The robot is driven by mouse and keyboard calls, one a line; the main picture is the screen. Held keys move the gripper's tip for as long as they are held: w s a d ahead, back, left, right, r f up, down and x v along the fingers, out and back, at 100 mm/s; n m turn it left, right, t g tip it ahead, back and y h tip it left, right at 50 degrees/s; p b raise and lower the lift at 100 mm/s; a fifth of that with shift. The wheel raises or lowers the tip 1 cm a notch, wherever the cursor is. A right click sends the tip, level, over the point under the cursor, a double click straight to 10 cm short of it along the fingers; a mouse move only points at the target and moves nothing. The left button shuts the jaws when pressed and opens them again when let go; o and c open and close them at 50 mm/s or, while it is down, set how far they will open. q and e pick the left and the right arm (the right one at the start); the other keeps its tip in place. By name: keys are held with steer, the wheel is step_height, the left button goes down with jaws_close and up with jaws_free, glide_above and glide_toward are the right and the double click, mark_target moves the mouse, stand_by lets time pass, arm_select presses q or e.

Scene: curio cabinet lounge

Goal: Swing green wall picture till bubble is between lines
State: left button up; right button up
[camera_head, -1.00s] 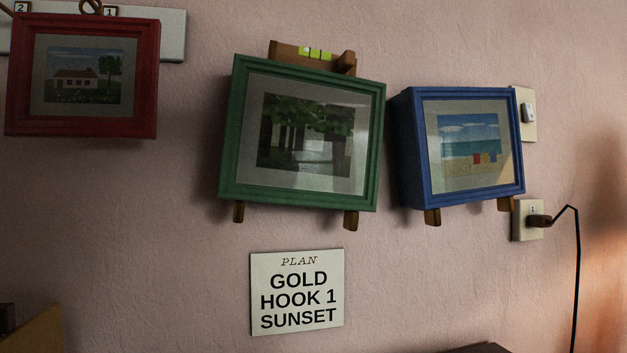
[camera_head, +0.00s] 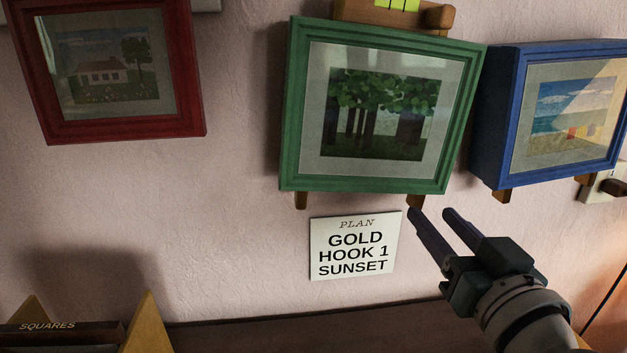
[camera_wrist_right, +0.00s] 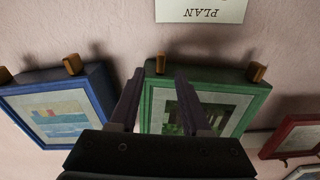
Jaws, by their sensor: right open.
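The green wall picture (camera_head: 380,110) shows trees and hangs in the middle of the head view, its top edge sloping down to the right. A wooden level with a green vial (camera_head: 395,10) sits on its top edge, cut off by the frame, so I cannot tell where the bubble is. Two wooden pegs show under the picture; the right peg (camera_head: 415,200) is near my fingertips. My right gripper (camera_head: 430,212) is open and empty, just below the picture's lower right corner. The right wrist view, upside down, shows the green picture (camera_wrist_right: 220,90) beyond the fingers. My left gripper is not in view.
A blue-framed beach picture (camera_head: 492,115) hangs close at the right, a red-framed house picture (camera_head: 190,75) at the left. A plan sign (camera_head: 355,247) is on the wall below. A dark shelf top (camera_head: 290,335) runs along the bottom, with a yellow triangular piece (camera_head: 147,325) at left.

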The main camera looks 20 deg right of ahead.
mark_target(421, 202)
steer(key=b+x, duration=0.1)
steer(key=x, duration=0.6)
jaws_close()
stand_by(1.3)
